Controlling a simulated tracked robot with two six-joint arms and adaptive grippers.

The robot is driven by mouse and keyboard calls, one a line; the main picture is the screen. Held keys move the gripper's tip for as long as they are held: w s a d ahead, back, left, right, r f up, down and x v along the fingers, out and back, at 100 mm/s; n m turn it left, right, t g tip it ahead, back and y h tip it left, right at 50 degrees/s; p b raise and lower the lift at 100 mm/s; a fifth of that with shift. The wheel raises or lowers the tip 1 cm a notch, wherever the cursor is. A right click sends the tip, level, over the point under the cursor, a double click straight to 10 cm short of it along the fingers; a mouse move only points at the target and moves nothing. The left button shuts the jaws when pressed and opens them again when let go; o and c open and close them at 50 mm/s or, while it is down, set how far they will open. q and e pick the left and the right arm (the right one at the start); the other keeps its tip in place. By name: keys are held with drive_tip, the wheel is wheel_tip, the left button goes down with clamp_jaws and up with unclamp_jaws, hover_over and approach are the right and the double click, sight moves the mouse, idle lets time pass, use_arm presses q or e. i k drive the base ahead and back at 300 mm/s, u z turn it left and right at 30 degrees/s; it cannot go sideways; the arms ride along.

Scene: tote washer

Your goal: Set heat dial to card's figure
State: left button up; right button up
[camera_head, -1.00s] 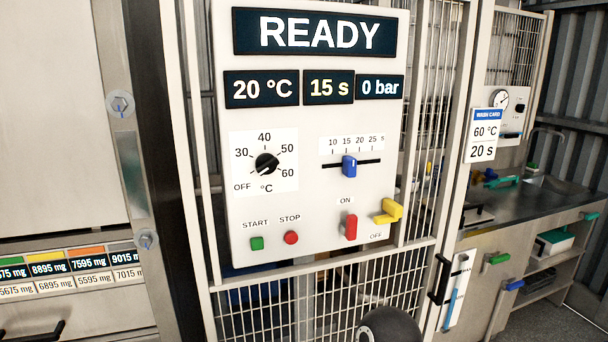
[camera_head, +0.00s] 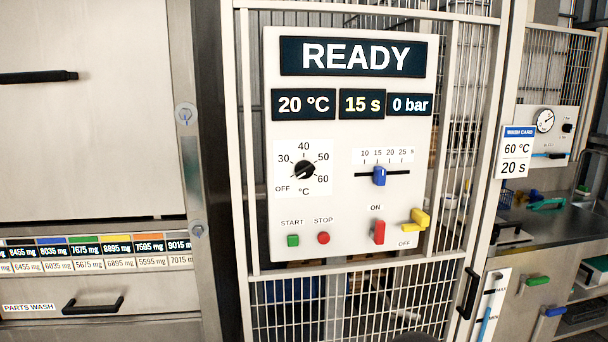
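The heat dial (camera_head: 304,170) is a black round knob on the white control panel (camera_head: 350,242), with a scale of OFF, 30, 40, 50 and 60 °C around it. Its pointer mark is too small to read surely. The temperature display (camera_head: 304,104) above it shows 20 °C. The wash card (camera_head: 516,151) hangs on the frame to the right of the panel and reads 60 °C and 20 s. Neither of my grippers shows in the head view, and nothing touches the dial.
The panel also carries a blue slider (camera_head: 379,176), a green START button (camera_head: 293,240), a red STOP button (camera_head: 323,238), a red switch (camera_head: 379,231) and a yellow lever (camera_head: 416,220). Wire mesh (camera_head: 310,320) surrounds it. A black drawer handle (camera_head: 93,306) is at lower left.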

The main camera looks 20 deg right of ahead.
sight(304, 169)
drive_tip(key=u, duration=0.05)
drive_tip(key=i, duration=0.9)
drive_tip(key=z, duration=0.1)
